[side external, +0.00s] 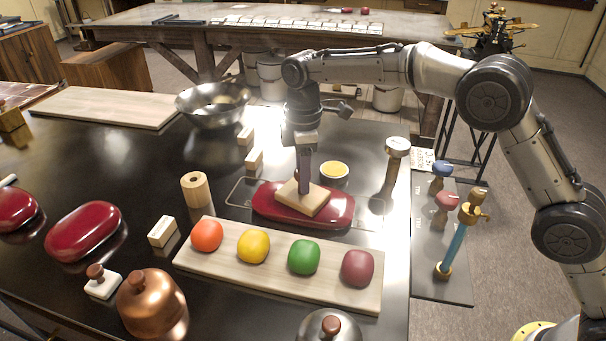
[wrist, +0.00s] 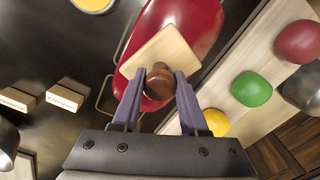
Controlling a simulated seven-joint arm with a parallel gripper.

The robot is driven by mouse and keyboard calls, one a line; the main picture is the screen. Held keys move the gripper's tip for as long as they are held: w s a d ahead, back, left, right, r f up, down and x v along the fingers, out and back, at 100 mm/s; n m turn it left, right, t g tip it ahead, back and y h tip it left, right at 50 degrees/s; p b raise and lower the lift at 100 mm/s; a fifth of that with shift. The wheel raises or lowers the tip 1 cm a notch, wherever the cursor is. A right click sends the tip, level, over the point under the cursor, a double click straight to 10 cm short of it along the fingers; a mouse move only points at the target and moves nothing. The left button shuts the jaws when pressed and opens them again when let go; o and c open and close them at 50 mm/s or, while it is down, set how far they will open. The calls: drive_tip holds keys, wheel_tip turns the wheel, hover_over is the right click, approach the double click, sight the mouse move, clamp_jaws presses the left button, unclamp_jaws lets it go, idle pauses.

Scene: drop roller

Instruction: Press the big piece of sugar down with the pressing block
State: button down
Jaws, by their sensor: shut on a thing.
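The pressing block is a pale wooden square plate (side external: 303,200) with a brown knob. It also shows in the wrist view (wrist: 170,47). My gripper (side external: 304,185) is shut on the knob, and its purple fingers flank it in the wrist view (wrist: 160,82). The big piece of sugar is a glossy dark red slab (side external: 337,208), which also shows in the wrist view (wrist: 197,14). It lies inside a thin wire frame on the dark table. The block is over the middle of the slab and appears to rest on it; the contact edge is hard to see.
A pale board (side external: 210,262) with orange, yellow (side external: 254,246), green and maroon pieces lies in front. A small yellow-filled dish (side external: 334,171) stands behind the slab. A wooden cylinder (side external: 195,190) and small labelled blocks stand left. Another red slab (side external: 83,231) lies farther left.

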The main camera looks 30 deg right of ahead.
drive_tip(key=shift+r, duration=3.35)
drive_tip(key=s+d+r+m, duration=0.1)
drive_tip(key=s+d+m, duration=0.2)
drive_tip(key=d, duration=0.5)
drive_tip(key=s+d+r+m, duration=0.2)
drive_tip(key=d+m, duration=0.4)
drive_tip(key=d, duration=0.3)
drive_tip(key=s+d+r+m, duration=0.1)
drive_tip(key=s+d+m, duration=0.3)
drive_tip(key=d, duration=0.5)
drive_tip(key=shift+d+r+m, duration=0.2)
drive_tip(key=shift+m, duration=0.3)
drive_tip(key=shift+w, duration=0.1)
